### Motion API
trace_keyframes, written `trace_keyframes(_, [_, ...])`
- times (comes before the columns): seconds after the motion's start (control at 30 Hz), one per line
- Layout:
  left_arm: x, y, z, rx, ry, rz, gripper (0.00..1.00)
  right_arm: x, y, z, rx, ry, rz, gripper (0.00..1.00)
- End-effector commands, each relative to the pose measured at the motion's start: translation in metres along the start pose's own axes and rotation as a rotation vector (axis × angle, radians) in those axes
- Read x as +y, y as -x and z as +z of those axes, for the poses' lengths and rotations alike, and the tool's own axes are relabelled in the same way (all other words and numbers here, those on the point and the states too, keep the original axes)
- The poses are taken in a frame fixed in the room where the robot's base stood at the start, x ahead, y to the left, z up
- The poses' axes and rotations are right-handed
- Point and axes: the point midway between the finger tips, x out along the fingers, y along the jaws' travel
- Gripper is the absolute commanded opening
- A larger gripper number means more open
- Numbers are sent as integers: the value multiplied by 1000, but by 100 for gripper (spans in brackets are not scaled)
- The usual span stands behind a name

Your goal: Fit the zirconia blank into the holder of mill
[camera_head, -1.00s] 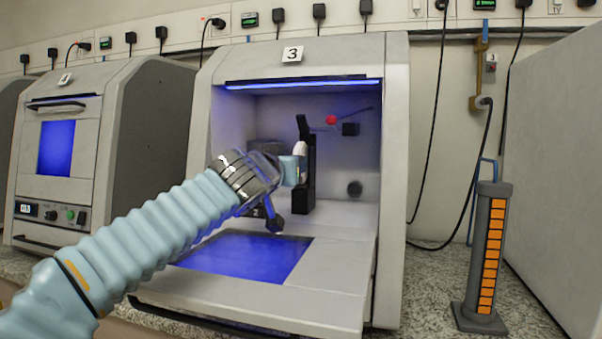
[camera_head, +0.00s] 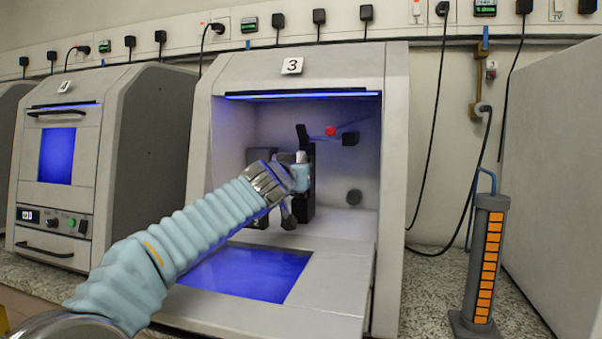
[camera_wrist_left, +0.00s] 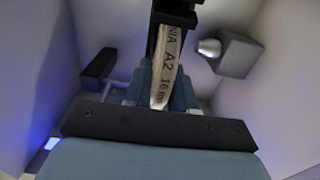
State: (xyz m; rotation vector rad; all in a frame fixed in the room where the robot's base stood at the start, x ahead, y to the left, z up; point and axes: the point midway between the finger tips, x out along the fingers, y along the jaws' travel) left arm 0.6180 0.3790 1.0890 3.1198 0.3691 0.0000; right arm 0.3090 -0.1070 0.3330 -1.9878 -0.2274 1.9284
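My left gripper (camera_head: 300,176) is inside the open chamber of mill 3 (camera_head: 230,75). Its blue fingers (camera_wrist_left: 160,90) lie on both sides of the blank and appear shut on it. The black upright holder (camera_head: 306,150) stands just behind the gripper. The blank's far end meets the dark holder in the wrist view; how deep it sits is hidden. My right gripper is out of view.
The mill's door (camera_head: 330,296) is folded down in front. Inside, a dark block with a light round end (camera_wrist_left: 237,55) is beside the holder. Another closed mill (camera_head: 55,160) stands left. A grey tower with orange slots (camera_head: 487,262) stands on the granite counter at right.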

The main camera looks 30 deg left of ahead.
Motion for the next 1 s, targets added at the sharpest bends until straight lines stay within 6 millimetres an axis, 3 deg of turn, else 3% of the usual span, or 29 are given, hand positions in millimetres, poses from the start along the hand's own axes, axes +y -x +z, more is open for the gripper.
trace_keyframes(0.03, [0,0,0,0,0,0,16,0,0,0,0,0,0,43])
trace_keyframes(0.13, [0,0,0,0,0,0,1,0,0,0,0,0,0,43])
trace_keyframes(0.17, [0,0,0,0,0,0,0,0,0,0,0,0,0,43])
trace_keyframes(0.57, [0,1,-3,2,0,0,0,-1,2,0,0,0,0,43])
trace_keyframes(0.77, [0,1,-22,3,1,0,0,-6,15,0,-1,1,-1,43])
trace_keyframes(1.0, [0,56,-9,8,4,2,0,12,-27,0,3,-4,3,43])
